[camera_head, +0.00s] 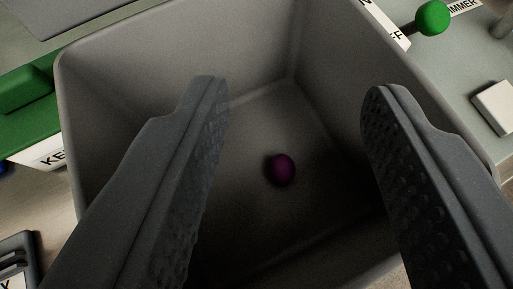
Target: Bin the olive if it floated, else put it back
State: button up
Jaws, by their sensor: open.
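A small dark purple olive (282,169) lies on the floor of a deep grey bin (180,50). My gripper (290,100) is open above the bin, with one dark grey finger on each side of the picture. The olive shows between the two fingers, below them and apart from them. Nothing is held between the fingers. The fingers hide parts of the bin's left and right walls.
A green block (22,90) and a partly hidden white label (40,154) are left of the bin. A green ball-shaped knob (432,17) and a white block (495,107) are at the right. A dark object (18,262) is at the lower left.

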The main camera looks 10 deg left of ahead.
jog(key=b+v, duration=0.1)
jog(key=v, duration=1.2)
jog(key=shift+s, duration=0.3)
jog(key=shift+r, duration=0.1)
jog(key=s+a+r+t+b, duration=0.1)
jog(key=s+r, duration=0.3)
jog(key=r, duration=1.2)
jog(key=s+r+t+b, duration=0.1)
jog(key=s+r, duration=0.2)
jog(key=r, duration=1.3)
jog(key=s+a+r+t, duration=0.1)
jog(key=s+r, duration=1)
jog(key=shift+r, duration=0.4)
